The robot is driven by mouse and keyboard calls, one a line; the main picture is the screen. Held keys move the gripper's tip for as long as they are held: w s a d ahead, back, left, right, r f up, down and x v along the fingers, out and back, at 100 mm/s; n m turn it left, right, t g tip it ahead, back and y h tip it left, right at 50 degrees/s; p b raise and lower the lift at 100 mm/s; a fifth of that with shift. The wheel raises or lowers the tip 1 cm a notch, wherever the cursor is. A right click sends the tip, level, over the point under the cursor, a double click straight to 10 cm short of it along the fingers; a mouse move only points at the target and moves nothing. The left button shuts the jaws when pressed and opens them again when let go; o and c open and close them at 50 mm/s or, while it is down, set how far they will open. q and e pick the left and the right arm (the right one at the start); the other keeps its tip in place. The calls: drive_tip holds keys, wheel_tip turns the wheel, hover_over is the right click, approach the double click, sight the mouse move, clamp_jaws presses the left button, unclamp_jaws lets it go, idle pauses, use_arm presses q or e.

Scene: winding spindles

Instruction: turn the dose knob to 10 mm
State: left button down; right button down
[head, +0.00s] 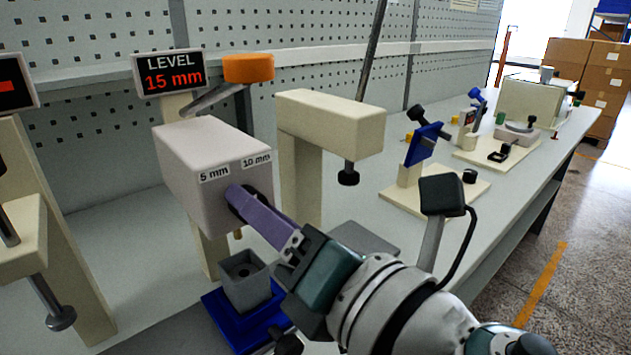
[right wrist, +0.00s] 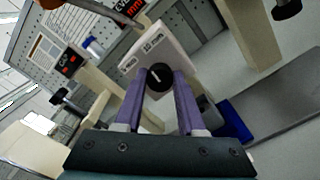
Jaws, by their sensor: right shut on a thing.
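The dose knob (right wrist: 159,77) is a round black knob with a white pointer line, on the front of a pale grey box (head: 200,165). The box face carries a 5 mm label (head: 214,173) on the left and a 10 mm label (head: 256,160) on the right. The purple fingers of my right gripper (head: 238,203) are shut on the knob and hide most of it in the head view. In the right wrist view the fingers stand on either side of it. My left gripper is not in view.
Below the box, a grey cup (head: 246,285) stands on a blue base (head: 220,318). An orange-capped lever (head: 248,68) rises behind the box. A cream post with an overhanging arm (head: 330,115) stands close on the right. More fixtures line the bench farther right.

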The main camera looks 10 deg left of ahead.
drive_tip(key=shift+m+p, duration=0.45)
drive_tip(key=shift+m, duration=1.65)
drive_tip(key=c, duration=0.5)
unclamp_jaws()
drive_tip(key=v, duration=1)
